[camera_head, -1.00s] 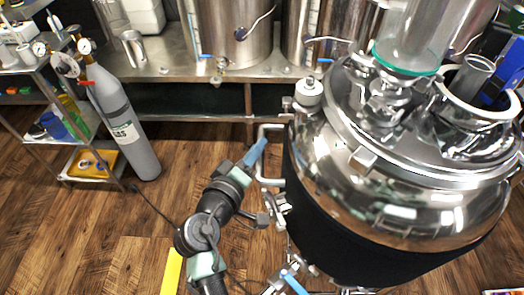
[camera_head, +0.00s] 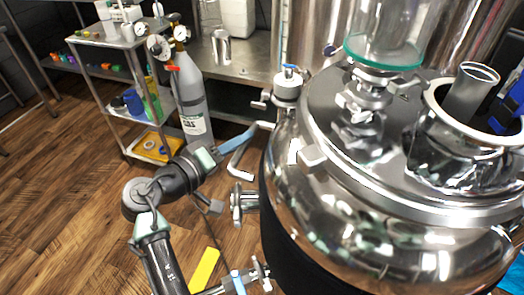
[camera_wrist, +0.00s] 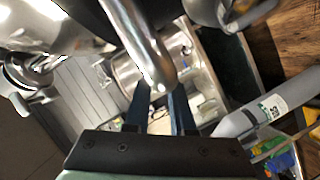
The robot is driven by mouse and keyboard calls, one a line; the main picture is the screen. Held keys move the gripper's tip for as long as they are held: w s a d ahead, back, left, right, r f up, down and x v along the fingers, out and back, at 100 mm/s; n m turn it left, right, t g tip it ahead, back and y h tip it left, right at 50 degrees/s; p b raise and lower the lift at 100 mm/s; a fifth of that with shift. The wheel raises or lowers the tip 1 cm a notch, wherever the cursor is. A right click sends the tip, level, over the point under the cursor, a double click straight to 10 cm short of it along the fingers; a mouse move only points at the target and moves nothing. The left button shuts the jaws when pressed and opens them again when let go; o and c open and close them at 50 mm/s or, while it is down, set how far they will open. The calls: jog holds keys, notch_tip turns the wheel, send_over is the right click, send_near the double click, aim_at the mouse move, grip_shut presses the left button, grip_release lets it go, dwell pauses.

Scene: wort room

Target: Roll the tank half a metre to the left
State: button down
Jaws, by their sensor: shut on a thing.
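The tank (camera_head: 400,240) is a large polished steel vessel with a black jacket, filling the right of the head view. A bent steel handle (camera_head: 240,165) sticks out from its left side. My gripper (camera_head: 246,134) is shut on this handle near its upper end, its blue fingers reaching in from the left. In the wrist view the handle (camera_wrist: 140,40) runs between the two dark fingers (camera_wrist: 158,100). The tank's base and any wheels are hidden in the head view.
A grey gas cylinder (camera_head: 192,105) stands left of the tank, beside a shelf cart (camera_head: 110,45) with bottles and tools. A steel bench (camera_head: 245,70) runs behind. A yellow strip (camera_head: 204,268) lies on the wooden floor. Open floor (camera_head: 60,190) is at the left.

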jog(key=shift+w+a+f+g+b, duration=0.2)
jog(key=shift+a+f, duration=0.2)
jog(key=shift+a, duration=0.35)
jog(key=shift+w+a+f+g+b, duration=0.1)
jog(key=shift+a+f+b, duration=0.2)
jog(key=shift+a, duration=0.4)
jog(key=c, duration=0.8)
grip_release()
jog(key=shift+w+f, duration=0.1)
jog(key=shift+o, duration=0.2)
jog(key=shift+r, duration=0.25)
jog(key=p+v, duration=0.3)
jog(key=v, duration=0.9)
jog(key=shift+s+a, duration=0.2)
jog(key=shift+s, duration=0.2)
